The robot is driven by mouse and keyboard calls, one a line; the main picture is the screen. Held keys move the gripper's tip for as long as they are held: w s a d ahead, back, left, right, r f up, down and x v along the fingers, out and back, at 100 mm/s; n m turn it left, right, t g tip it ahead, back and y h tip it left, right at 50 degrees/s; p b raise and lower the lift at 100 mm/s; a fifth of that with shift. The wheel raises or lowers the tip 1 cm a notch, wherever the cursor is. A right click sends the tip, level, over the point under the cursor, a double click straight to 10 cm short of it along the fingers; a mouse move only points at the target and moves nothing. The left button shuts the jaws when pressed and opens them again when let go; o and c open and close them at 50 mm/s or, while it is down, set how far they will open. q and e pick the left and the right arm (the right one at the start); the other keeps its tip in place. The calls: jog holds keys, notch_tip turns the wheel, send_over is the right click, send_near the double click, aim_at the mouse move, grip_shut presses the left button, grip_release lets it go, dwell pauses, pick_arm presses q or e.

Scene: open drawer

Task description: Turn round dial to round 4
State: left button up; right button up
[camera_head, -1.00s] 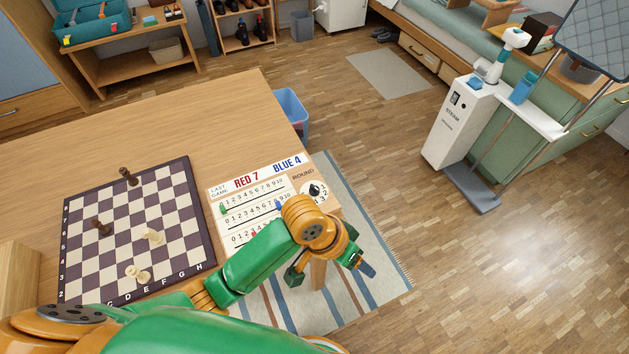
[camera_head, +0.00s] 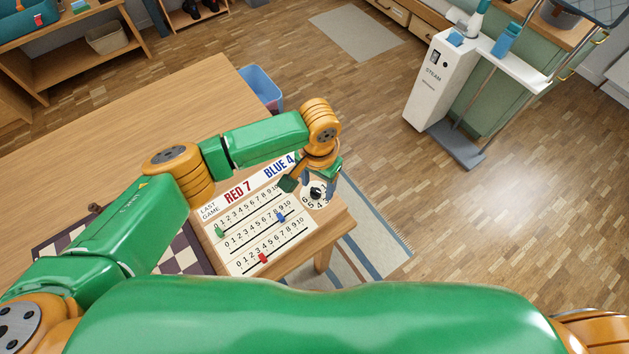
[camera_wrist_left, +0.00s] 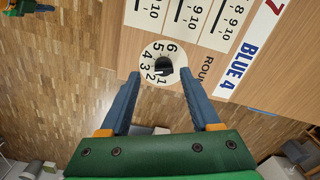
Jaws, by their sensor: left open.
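The round dial (camera_head: 317,195) is a white disc with numbers around a black knob, at the right end of the white score board (camera_head: 236,232). The dial also shows in the left wrist view (camera_wrist_left: 150,53), with the black knob (camera_wrist_left: 163,69) at its middle. I cannot tell for sure which number the knob points to. My left gripper (camera_head: 312,184) is over the dial, fingers towards it. In the left wrist view its two blue fingers (camera_wrist_left: 160,73) are open, one on each side of the knob, apart from it. Part of the dial is hidden in the head view. My right gripper is not in view.
The score board has green (camera_head: 220,232), blue (camera_head: 281,217) and red (camera_head: 263,258) sliders close to my left arm. A chessboard (camera_head: 178,257) lies mostly behind my arm. The wooden table's (camera_head: 130,130) far part is clear. A blue bin (camera_head: 264,88) stands beyond the table.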

aim_at(316, 192)
pick_arm(q)
notch_tip(316, 192, down, 2)
jog(key=shift+w+a+f, duration=0.1)
jog(key=shift+a, duration=0.05)
jog(key=shift+w+a+f, duration=0.15)
jog(key=shift+w, duration=0.1)
jog(key=shift+s, duration=0.2)
jog(key=c, duration=0.8)
grip_shut()
jog(key=shift+m, duration=0.3)
jog(key=m+p, duration=0.1)
jog(key=m, duration=0.1)
jog(key=shift+m, duration=0.3)
jog(key=shift+m+p, duration=0.55)
jog(key=shift+m, duration=1.75)
